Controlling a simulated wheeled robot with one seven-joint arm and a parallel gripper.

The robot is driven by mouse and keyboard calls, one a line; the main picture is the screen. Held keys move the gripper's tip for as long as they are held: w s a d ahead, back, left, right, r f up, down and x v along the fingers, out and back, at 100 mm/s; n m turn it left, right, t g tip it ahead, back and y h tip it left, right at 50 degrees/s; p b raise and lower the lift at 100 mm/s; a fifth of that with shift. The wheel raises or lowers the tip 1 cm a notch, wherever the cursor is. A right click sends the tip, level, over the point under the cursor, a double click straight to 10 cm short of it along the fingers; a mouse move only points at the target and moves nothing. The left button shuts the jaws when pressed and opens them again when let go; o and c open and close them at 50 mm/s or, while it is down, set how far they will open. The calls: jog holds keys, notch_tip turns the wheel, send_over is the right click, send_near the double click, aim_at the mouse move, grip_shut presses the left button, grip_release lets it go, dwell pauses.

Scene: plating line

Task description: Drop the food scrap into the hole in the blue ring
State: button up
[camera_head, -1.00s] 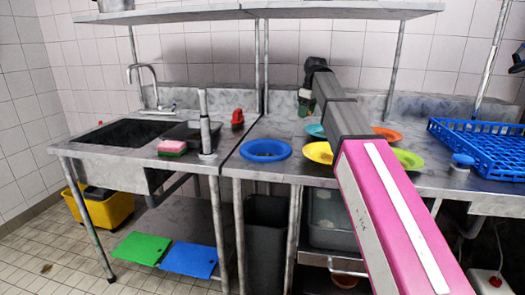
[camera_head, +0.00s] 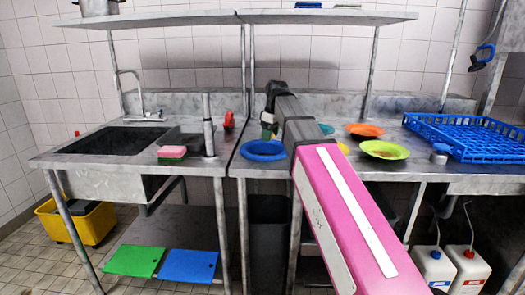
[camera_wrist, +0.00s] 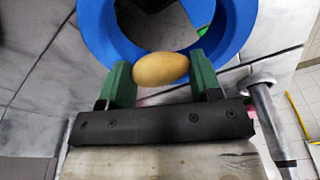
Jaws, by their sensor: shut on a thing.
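The blue ring (camera_head: 262,151) sits on the steel counter, right of the sink. Part of it is hidden behind my gripper in the head view. In the wrist view the ring (camera_wrist: 107,33) fills the top, with its opening beyond the fingertips. My gripper (camera_wrist: 161,71) has green fingers shut on a tan, egg-shaped food scrap (camera_wrist: 161,68). The scrap overlaps the near part of the ring and its opening in the wrist view. In the head view my gripper (camera_head: 268,132) is just above the ring's right side; the scrap is too small to make out there.
An orange plate (camera_head: 365,130) and a lime plate (camera_head: 385,149) stand to the right, with a blue rack (camera_head: 470,138) beyond. A red bottle (camera_head: 229,121), a sponge (camera_head: 172,153) and a grey post (camera_head: 208,127) stand left of the ring.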

notch_tip(320, 180, down, 4)
dwell(0.4)
jog(key=o, duration=1)
jog(key=shift+r, duration=0.1)
jog(key=r, duration=0.3)
jog(key=d+r, duration=0.1)
jog(key=r, duration=0.5)
jog(key=shift+s+d+r, duration=0.15)
jog(key=shift+s+r, duration=0.15)
jog(key=shift+r, duration=0.05)
jog(key=shift+s+r, duration=0.1)
jog(key=shift+r, duration=0.3)
